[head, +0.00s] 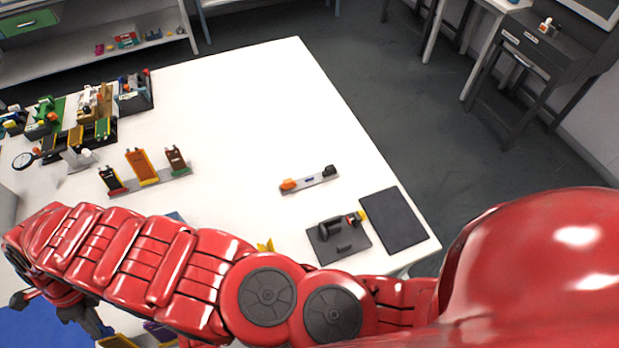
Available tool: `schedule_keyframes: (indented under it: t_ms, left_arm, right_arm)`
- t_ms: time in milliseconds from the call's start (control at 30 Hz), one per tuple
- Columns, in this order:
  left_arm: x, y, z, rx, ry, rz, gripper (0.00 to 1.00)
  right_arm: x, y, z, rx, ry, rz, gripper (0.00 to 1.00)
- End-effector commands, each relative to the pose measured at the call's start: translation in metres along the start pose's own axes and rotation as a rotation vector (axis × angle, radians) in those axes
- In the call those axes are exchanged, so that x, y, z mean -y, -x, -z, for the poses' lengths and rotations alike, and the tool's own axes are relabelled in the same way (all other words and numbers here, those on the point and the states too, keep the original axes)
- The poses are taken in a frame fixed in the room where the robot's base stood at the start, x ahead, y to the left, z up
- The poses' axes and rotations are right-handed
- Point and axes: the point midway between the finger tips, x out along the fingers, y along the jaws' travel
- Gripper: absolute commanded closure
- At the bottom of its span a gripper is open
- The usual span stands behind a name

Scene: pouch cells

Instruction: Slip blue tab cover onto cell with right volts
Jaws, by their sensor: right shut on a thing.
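Three upright pouch cells stand in a grey rack (150,187) on the white table: a dark one with red (112,180), an orange one (142,166) and a brown one with green (177,159). A grey strip (322,182) to their right carries an orange piece (288,185) and a black piece (330,170), with a small bluish patch between them. I cannot make out a blue tab cover for sure. My right gripper (92,322) is low at the left, mostly behind my red arm. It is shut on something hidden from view. My left gripper is not in view.
A black plate with a handled device (338,246) and a dark mat (393,221) lie at the table's right edge. Fixtures and a magnifier (24,160) crowd the far left. A blue surface (28,328) shows bottom left. The table's back middle is clear.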

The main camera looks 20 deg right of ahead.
Motion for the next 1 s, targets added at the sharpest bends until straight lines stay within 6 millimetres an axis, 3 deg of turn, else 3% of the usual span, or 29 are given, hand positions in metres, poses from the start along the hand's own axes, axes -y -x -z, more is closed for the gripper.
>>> schedule_keyframes:
  t_ms: [733, 767, 800, 933, 1000]
  left_arm:
    - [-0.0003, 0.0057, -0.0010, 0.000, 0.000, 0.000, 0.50]
    - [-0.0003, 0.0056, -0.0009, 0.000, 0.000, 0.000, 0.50]
    - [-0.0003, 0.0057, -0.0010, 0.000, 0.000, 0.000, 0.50]
    - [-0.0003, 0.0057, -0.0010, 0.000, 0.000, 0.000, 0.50]
    - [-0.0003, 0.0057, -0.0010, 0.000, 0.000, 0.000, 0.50]
  right_arm:
    - [0.0002, -0.0111, 0.0024, 0.000, 0.000, 0.000, 1.00]
    - [0.0002, -0.0111, 0.0025, 0.000, 0.000, 0.000, 0.79]
    - [0.0002, -0.0111, 0.0025, 0.000, 0.000, 0.000, 0.72]
    - [0.0001, -0.0112, 0.0025, 0.000, 0.000, 0.000, 0.49]
    - [0.0001, -0.0112, 0.0025, 0.000, 0.000, 0.000, 0.46]
